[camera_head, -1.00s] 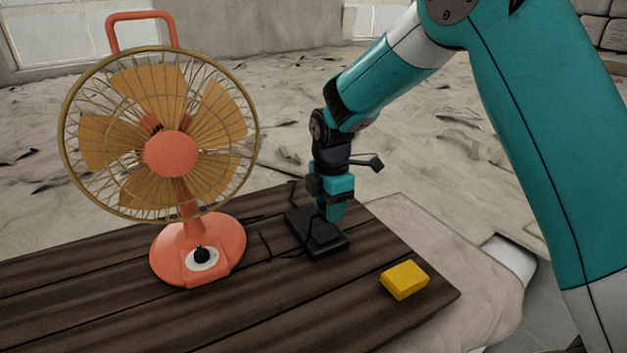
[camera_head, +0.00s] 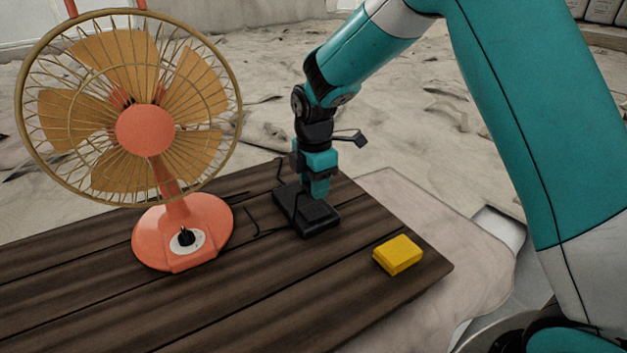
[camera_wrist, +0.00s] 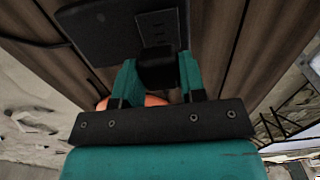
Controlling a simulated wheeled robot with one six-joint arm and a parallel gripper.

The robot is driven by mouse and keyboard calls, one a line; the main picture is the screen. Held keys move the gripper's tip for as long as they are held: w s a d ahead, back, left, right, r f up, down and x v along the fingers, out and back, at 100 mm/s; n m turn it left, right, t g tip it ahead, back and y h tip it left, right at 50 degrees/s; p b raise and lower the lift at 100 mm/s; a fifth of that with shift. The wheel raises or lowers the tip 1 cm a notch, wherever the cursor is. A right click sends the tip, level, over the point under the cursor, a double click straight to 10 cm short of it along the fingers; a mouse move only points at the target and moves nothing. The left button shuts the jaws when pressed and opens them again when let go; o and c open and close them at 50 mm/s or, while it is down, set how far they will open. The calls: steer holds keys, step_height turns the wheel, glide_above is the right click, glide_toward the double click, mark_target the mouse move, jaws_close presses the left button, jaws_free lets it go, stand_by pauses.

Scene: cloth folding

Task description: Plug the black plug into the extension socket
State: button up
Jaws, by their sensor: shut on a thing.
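The extension socket (camera_head: 318,218) is a flat black block on the dark wooden table. It also shows at the top of the wrist view (camera_wrist: 100,30), with small outlet slots on its face. My gripper (camera_head: 319,190) points down over the socket. In the wrist view its two teal fingers (camera_wrist: 158,80) are shut on the black plug (camera_wrist: 158,66), a dark block between them. The plug overlaps the socket's near part there. I cannot tell whether its pins are in the slots. In the head view the fingers hide the plug.
An orange fan (camera_head: 145,130) stands on the table (camera_head: 230,310) to the left. A yellow block (camera_head: 398,255) lies near the table's right edge. A thin black cord (camera_head: 255,225) runs between the fan and the socket. The table's front middle is clear.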

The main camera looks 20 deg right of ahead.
mark_target(315, 210)
steer(key=shift+f+b, duration=1.15)
steer(key=shift+f, duration=0.8)
steer(key=shift+f, duration=0.6)
stand_by(0.9)
steer(key=o, duration=1)
steer(key=shift+c, duration=0.2)
step_height(315, 210, up, 18)
steer(key=b, duration=0.5)
steer(key=shift+f, duration=0.25)
